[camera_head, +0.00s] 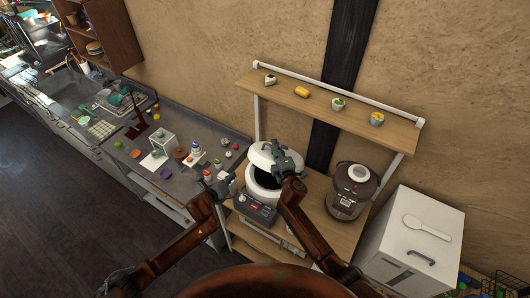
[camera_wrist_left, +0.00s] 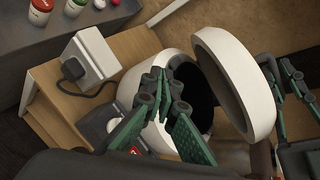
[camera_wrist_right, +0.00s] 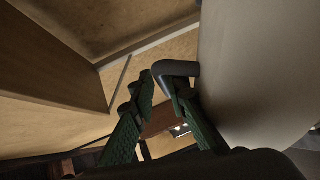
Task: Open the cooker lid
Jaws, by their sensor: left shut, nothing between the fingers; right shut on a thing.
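The white cooker (camera_head: 256,186) stands on the wooden shelf unit, its dark inside showing. Its white lid (camera_head: 262,154) is tilted up and partly open. In the left wrist view the lid (camera_wrist_left: 222,68) stands raised beside the dark opening of the cooker (camera_wrist_left: 153,135). My right gripper (camera_head: 287,163) is at the lid and shut on its dark handle (camera_wrist_right: 178,68), seen between the green fingers in the right wrist view. My left gripper (camera_head: 219,187) is shut and empty, left of the cooker; its fingers (camera_wrist_left: 168,82) overlap the cooker in the left wrist view.
A brown cooker (camera_head: 350,190) stands to the right, next to a white cabinet (camera_head: 410,240). A shelf (camera_head: 325,108) with small items runs above along the clay wall. The counter (camera_head: 180,130) at left holds many small objects.

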